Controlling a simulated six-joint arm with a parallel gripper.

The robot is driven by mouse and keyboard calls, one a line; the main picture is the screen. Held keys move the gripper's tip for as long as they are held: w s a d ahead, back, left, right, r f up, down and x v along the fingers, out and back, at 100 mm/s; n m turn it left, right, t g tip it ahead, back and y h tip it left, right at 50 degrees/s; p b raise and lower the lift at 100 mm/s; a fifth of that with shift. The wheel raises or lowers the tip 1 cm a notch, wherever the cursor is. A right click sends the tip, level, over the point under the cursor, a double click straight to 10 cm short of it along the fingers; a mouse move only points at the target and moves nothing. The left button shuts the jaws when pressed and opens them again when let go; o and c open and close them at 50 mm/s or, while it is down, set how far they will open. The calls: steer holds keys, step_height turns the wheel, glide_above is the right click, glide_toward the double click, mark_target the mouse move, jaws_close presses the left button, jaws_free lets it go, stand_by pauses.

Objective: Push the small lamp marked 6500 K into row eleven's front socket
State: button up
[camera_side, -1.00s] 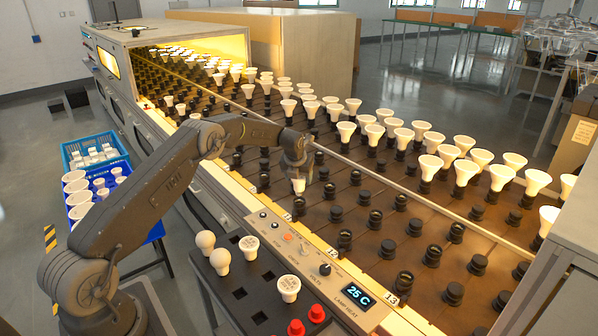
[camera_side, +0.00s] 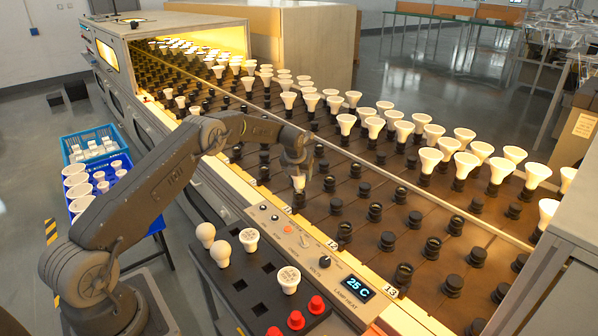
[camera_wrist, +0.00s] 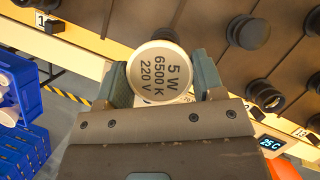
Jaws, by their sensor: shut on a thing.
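My gripper (camera_side: 298,165) is shut on a small white lamp (camera_side: 299,183), held upright with its face up. In the wrist view the lamp's round face (camera_wrist: 160,75) reads 5 W, 6500 K, 220 V, between the two jaws. In the side view the lamp is at the front edge of the socket bed, near the row 11 label. A dark socket (camera_side: 298,203) shows just under it. I cannot tell whether the lamp's base touches or enters it; the wrist view hides that spot behind the lamp.
Empty dark sockets (camera_side: 336,205) stand right of the lamp, and white lamps (camera_side: 428,158) fill sockets farther back. A black tray (camera_side: 240,293) in front holds two globe bulbs, two marked lamps and red caps. The control panel reads 25 C (camera_side: 357,288). Blue crates (camera_side: 118,158) stand left.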

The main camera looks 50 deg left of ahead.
steer(key=shift+f, duration=0.95)
steer(key=shift+f, duration=0.15)
steer(key=o, duration=1)
steer(key=v, duration=1.3)
steer(key=shift+r, duration=0.35)
steer(key=shift+s, duration=0.1)
